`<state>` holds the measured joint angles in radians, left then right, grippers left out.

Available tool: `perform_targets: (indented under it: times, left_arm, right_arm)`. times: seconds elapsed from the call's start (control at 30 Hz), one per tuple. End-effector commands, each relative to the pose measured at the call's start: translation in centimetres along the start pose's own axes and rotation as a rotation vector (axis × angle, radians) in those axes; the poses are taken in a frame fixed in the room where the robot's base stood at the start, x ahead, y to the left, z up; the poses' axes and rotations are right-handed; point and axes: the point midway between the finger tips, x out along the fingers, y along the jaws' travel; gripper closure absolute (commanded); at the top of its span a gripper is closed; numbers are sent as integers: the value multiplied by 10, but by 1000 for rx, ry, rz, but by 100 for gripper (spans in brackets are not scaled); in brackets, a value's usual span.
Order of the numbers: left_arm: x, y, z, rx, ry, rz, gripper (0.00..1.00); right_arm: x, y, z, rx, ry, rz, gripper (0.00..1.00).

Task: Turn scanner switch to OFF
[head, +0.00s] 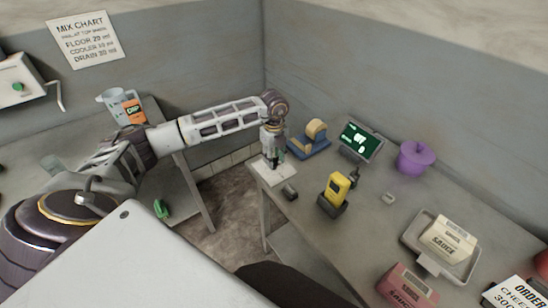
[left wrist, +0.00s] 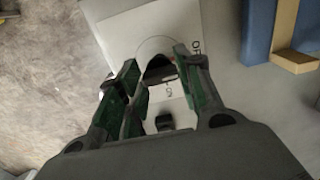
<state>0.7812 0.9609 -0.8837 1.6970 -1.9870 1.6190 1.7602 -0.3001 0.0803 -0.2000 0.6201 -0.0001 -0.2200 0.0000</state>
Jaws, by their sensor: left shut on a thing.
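The scanner switch is a white plate (head: 268,174) at the near left corner of the right-hand table. In the left wrist view the plate (left wrist: 125,32) carries a dark knob (left wrist: 158,68), with OFF lettering to its right and ON below it. My left gripper (head: 272,152) points down over the plate; in the left wrist view its green-padded fingers (left wrist: 160,84) stand on either side of the knob, shut on it. Which label the knob points at is hard to tell. A yellow handheld scanner (head: 339,186) stands in a dark cradle to the right. My right gripper is out of view.
A small dark block (head: 290,191) lies close beside the plate. A blue and tan tape dispenser (head: 312,137), a green-screened display (head: 359,140) and a purple pot (head: 416,158) stand behind. A sauce tray (head: 463,268) and a red box (head: 405,288) are at the right.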

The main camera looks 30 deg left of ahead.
Motion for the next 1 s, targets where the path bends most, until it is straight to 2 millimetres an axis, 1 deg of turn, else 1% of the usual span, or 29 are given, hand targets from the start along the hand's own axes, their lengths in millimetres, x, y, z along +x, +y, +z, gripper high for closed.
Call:
perform_targets:
  times: [0.4, 0.43, 0.57, 1.0]
  left_arm:
    - [-1, 0, 0, -10, -1, -2, 88]
    - [-1, 0, 0, -10, -1, -2, 61]
    - [-1, 0, 0, -9, 0, -2, 44]
    - [-3, 0, 0, -8, 0, -1, 43]
  right_arm:
    - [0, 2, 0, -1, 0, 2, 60]
    - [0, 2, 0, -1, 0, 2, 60]
    - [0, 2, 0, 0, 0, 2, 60]
    - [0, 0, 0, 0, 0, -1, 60]
